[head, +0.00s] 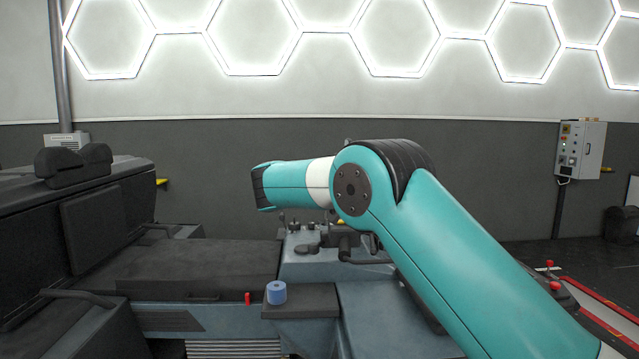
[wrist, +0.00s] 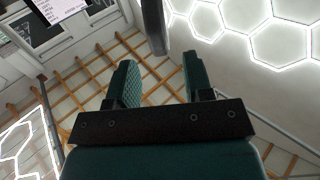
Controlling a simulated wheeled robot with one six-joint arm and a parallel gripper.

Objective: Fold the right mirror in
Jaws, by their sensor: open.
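I cannot make out the right mirror for certain in either view. In the head view, a dark grey open vehicle or rig (head: 190,268) fills the lower left and middle, with black padded, headrest-like shapes (head: 75,165) at its upper left. My teal arm crosses the lower right and bends left above the rig; my gripper's fingers cannot be made out there. In the wrist view, my gripper (wrist: 159,62) has its two green fingers apart with nothing between them. The wrist camera faces the ceiling.
A blue roll (head: 276,292) and a small red peg (head: 247,298) stand on the rig. A control box (head: 581,150) is by the right wall. Red-edged rails with red knobs (head: 555,285) lie at lower right. The wrist view shows orange ceiling beams and a screen (wrist: 60,8).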

